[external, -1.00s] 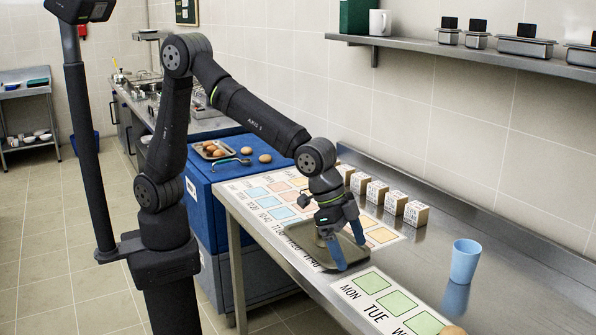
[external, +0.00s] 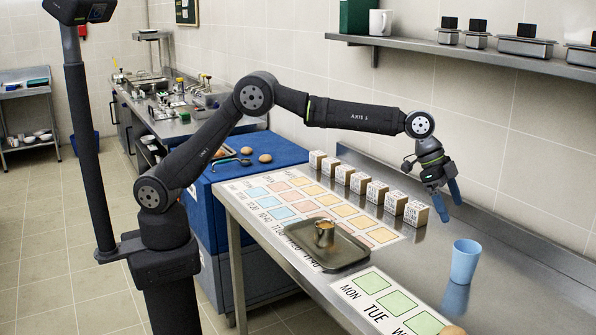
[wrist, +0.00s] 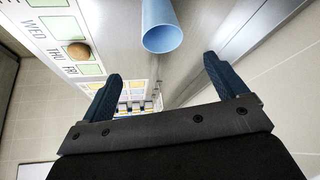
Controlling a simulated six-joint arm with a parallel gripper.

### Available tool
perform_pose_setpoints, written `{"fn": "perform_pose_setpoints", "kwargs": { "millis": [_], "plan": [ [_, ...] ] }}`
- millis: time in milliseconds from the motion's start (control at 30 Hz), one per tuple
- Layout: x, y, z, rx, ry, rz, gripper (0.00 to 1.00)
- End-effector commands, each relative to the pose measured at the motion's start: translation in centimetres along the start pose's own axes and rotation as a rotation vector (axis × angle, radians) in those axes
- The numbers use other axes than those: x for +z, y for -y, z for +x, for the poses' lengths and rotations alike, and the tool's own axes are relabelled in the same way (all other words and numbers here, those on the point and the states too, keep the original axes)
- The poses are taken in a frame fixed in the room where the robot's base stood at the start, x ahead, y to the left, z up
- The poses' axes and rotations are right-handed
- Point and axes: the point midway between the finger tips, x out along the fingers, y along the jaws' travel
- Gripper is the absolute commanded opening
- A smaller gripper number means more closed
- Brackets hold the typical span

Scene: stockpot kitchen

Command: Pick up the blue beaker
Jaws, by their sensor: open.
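The light blue beaker (external: 465,262) stands upright on the steel counter at the right in the external view. It also shows in the wrist view (wrist: 160,30), at the top middle, beyond the fingertips. My gripper (external: 449,207) is open and empty, above the counter, up and to the left of the beaker and apart from it. Its two blue fingers (wrist: 163,72) are spread wide in the wrist view, with the beaker between their lines but farther out.
A row of small printed blocks (external: 372,192) stands on the counter left of my gripper. A grey tray (external: 345,258) holds a small metal cup (external: 324,233). A brown egg (wrist: 79,51) lies on the weekday chart. A wall shelf (external: 470,55) is above. Counter around the beaker is clear.

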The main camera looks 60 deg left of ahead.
Motion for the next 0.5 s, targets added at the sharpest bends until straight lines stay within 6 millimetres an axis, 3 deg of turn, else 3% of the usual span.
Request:
{"fn": "perform_pose_setpoints", "kwargs": {
  "millis": [200,500],
  "plan": [
    [0.0,0.0,4.8,0.0,0.001,-0.001,0.9],
    [0.0,0.0,7.8,0.0,0.0,-0.001,0.9]
  ]
}}
